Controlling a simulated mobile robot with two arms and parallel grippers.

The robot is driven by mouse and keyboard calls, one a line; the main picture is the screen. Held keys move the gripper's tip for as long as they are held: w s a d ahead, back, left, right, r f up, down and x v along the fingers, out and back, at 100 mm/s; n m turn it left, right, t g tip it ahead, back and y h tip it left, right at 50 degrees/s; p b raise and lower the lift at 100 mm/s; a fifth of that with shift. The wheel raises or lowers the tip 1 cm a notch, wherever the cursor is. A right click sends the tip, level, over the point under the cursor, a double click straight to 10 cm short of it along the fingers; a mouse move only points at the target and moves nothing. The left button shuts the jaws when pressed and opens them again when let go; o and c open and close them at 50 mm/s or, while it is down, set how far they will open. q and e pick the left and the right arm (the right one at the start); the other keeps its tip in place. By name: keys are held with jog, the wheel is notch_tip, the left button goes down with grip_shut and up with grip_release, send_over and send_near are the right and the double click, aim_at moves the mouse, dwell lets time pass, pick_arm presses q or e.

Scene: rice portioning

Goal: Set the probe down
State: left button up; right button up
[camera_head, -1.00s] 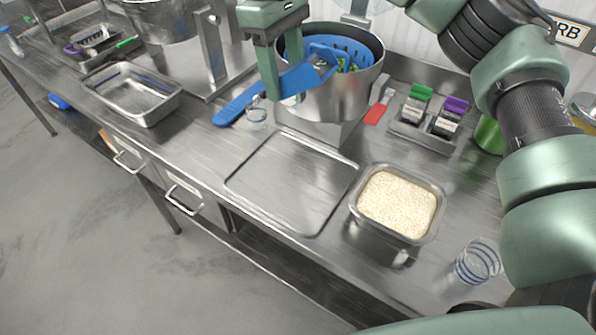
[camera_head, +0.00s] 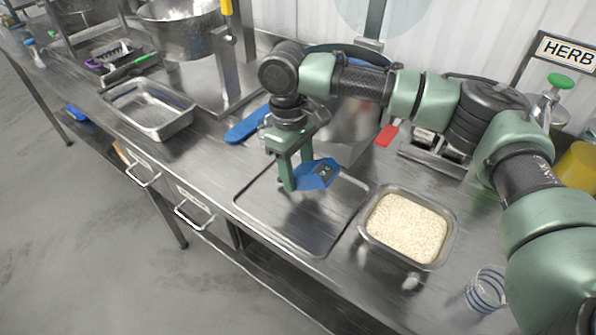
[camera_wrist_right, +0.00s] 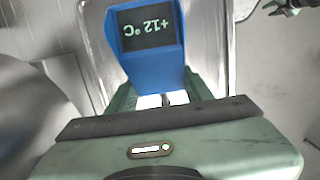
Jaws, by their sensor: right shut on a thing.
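The probe is a blue, angular body (camera_head: 322,174) with a dark display. In the right wrist view its display (camera_wrist_right: 146,27) reads +12 °C. My right gripper (camera_head: 298,183) is shut on the probe and holds it over the flat metal tray (camera_head: 262,222). I cannot tell whether the probe touches the tray. A stem or tip of the probe does not show. At the top right of the right wrist view, a small dark jointed part looks like my left gripper (camera_wrist_right: 286,6), too cut off to judge. The head view does not show my left gripper.
A metal pan of rice (camera_head: 452,228) stands right of the tray, with a striped clear cup (camera_head: 487,290) nearby. A blue paddle (camera_head: 246,126) lies behind the tray. An empty metal pan (camera_head: 186,121) stands left. My right arm covers much of the pot (camera_head: 352,125).

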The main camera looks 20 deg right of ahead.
jog(key=shift+f, duration=0.35)
jog(key=o, duration=1.4)
jog(key=shift+f, duration=0.15)
jog(key=shift+c, duration=0.2)
